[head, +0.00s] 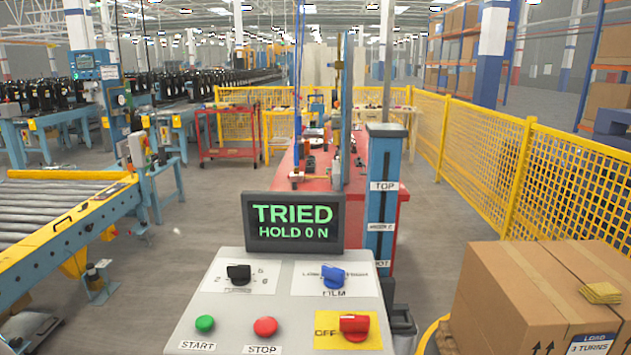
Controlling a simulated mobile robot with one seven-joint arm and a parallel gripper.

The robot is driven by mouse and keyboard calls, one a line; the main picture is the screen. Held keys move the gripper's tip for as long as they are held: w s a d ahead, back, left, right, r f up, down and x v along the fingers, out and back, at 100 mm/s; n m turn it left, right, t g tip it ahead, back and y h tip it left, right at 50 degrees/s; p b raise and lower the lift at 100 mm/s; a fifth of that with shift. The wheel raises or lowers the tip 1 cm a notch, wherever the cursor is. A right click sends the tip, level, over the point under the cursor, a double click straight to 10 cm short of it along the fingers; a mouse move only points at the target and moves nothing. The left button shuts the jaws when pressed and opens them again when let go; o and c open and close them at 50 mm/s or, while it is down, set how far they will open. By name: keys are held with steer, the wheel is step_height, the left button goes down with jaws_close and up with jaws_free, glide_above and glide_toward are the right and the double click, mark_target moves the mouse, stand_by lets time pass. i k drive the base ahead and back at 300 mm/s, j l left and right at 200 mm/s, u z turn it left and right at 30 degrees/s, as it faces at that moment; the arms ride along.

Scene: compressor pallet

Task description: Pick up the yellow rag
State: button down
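A small folded yellow rag (601,293) lies flat on top of a brown cardboard box (530,275) at the right edge of the head view. It sits near the front right part of the box top. My gripper is not in view, so its state and its distance from the rag cannot be seen.
A control panel (240,330) with knobs and buttons stands front centre, with a screen reading "TRIED HOLD 0 N" (295,222). A blue post (382,200) stands behind it. A yellow mesh fence (560,190) runs along the right. A roller conveyor (50,208) is left.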

mark_target(603, 293)
steer(key=z, duration=1.45)
